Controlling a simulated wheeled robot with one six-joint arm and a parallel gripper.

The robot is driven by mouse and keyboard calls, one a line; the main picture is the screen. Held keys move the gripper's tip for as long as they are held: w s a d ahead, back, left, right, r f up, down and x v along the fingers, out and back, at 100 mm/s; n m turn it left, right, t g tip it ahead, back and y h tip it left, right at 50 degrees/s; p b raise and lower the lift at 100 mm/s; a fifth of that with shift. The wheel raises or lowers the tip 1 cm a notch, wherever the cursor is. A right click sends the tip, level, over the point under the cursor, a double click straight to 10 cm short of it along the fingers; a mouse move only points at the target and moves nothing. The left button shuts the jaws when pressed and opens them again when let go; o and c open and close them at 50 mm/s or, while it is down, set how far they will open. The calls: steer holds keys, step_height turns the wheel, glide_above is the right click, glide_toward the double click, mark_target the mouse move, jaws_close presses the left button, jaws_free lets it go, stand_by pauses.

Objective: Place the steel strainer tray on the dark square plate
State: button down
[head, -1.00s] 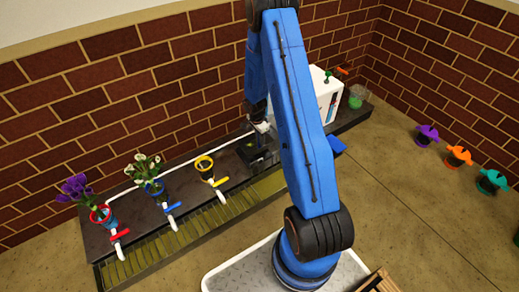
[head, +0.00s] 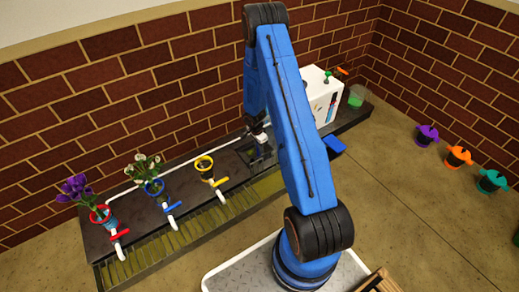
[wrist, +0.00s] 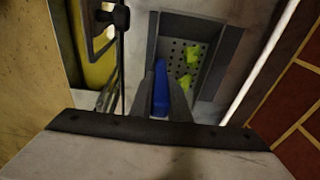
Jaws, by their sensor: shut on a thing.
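The strainer tray (wrist: 213,60) is a grey, rectangular, perforated tray with raised sides, ahead of my gripper in the wrist view. Lime-green pieces (wrist: 188,68) lie in it. My gripper (wrist: 161,82) is shut on a blue piece (wrist: 160,92) at the near side of the tray, which looks like its handle. In the head view my gripper (head: 258,138) is low over the right part of the dark bench, partly behind my arm. A dark squarish shape shows under it there; I cannot tell tray from plate. I cannot make out the dark square plate separately.
Left along the bench (head: 150,215) are red, blue and yellow ring holders with taps; flowers stand in the red and blue ones. A white box (head: 322,95) and a green cup (head: 356,96) stand at the bench's right end. The brick wall is close behind.

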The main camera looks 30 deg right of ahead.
steer(key=shift+f, duration=0.15)
steer(key=c, duration=1.7)
jaws_free()
